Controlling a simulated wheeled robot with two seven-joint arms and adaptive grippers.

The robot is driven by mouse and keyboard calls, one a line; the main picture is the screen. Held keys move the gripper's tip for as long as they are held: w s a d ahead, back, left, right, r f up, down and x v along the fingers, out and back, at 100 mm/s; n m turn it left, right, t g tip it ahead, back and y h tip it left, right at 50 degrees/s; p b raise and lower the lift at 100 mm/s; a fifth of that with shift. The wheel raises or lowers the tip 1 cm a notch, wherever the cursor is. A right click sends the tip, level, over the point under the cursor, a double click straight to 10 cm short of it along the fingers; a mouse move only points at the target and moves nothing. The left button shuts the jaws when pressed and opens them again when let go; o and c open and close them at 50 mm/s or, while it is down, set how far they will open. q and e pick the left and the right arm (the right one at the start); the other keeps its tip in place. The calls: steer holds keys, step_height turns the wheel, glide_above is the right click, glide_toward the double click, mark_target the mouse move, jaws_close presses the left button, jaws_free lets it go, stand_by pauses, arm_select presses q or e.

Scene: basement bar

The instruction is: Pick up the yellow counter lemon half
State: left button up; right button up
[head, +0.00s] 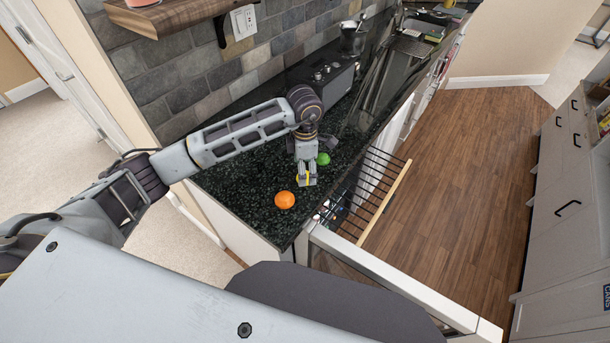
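The yellow lemon half (299,178) is mostly hidden by my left gripper; only a small patch of yellow shows beside the fingers, low over the dark speckled counter. My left gripper (306,179) points down at the lemon half, with its fingertips close to the counter top. The view is too small to show whether the fingers are closed on the lemon half or only around it. My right gripper is not in view.
An orange fruit (285,200) lies in front of the gripper, and a green fruit (323,158) lies just behind it. The dark counter (243,186) is bare to the left. A wire rack (376,186) juts out at the counter's right edge. A black appliance (333,84) stands farther back.

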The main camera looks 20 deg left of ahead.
arm_select(q)
steer(key=shift+f, duration=1.3)
steer(key=c, duration=1.1)
